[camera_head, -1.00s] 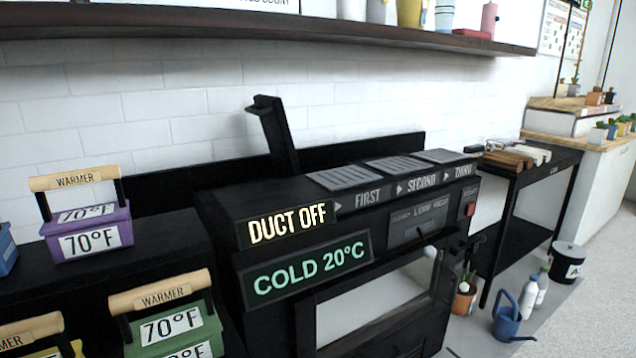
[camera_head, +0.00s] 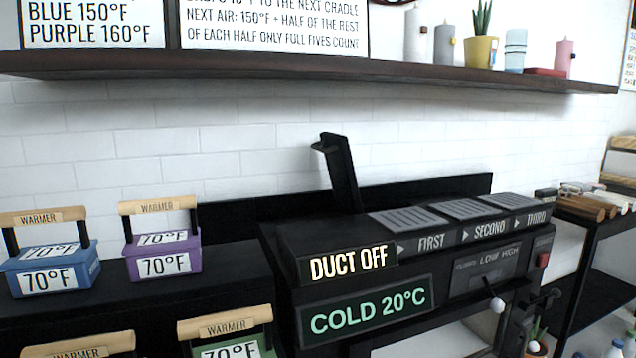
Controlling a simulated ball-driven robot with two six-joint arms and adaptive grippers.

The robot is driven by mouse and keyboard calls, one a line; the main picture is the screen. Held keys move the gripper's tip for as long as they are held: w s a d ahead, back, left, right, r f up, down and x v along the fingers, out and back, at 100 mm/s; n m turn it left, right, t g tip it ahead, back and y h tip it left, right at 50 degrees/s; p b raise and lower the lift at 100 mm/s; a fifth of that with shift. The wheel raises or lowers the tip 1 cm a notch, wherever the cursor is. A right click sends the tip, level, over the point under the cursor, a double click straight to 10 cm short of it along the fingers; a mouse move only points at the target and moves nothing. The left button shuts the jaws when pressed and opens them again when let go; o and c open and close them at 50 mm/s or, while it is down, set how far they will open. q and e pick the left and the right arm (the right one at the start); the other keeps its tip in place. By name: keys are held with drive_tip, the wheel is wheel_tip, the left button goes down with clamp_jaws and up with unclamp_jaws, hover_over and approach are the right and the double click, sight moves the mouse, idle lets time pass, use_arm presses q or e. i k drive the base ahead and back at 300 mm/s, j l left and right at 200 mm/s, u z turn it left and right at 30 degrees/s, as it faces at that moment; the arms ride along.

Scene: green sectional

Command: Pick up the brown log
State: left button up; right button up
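Several short logs lie side by side on the black side table (camera_head: 600,232) at the right edge of the head view. A brown log (camera_head: 580,208) is at the near side of this group. Darker and paler pieces lie beside and behind it, and they are too small to tell apart clearly. Neither of my grippers is in view.
A black stove-like machine (camera_head: 440,270) reading "DUCT OFF" and "COLD 20°C" stands in the middle. Blue (camera_head: 55,270) and purple (camera_head: 165,258) warmers stand on a black counter at left. A dark wall shelf (camera_head: 300,68) runs above, holding candles and a potted plant (camera_head: 481,50).

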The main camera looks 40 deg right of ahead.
sight(594, 213)
drive_tip(key=z, duration=2.5)
drive_tip(key=i+l+z, duration=0.6)
drive_tip(key=i, duration=0.2)
drive_tip(key=i+l+z, duration=0.15)
drive_tip(key=i+z, duration=0.15)
drive_tip(key=i, duration=0.15)
drive_tip(key=i+z, duration=0.35)
drive_tip(key=i+u, duration=0.1)
drive_tip(key=i, duration=0.55)
drive_tip(key=i+l+u, duration=0.1)
drive_tip(key=i, duration=0.6)
drive_tip(key=i+l+u, duration=0.15)
drive_tip(key=i, duration=0.5)
drive_tip(key=i+j+u, duration=0.1)
drive_tip(key=i+u, duration=0.6)
drive_tip(key=u, duration=0.15)
drive_tip(key=i+l+u, duration=0.2)
drive_tip(key=i+u, duration=0.25)
drive_tip(key=k, duration=0.1)
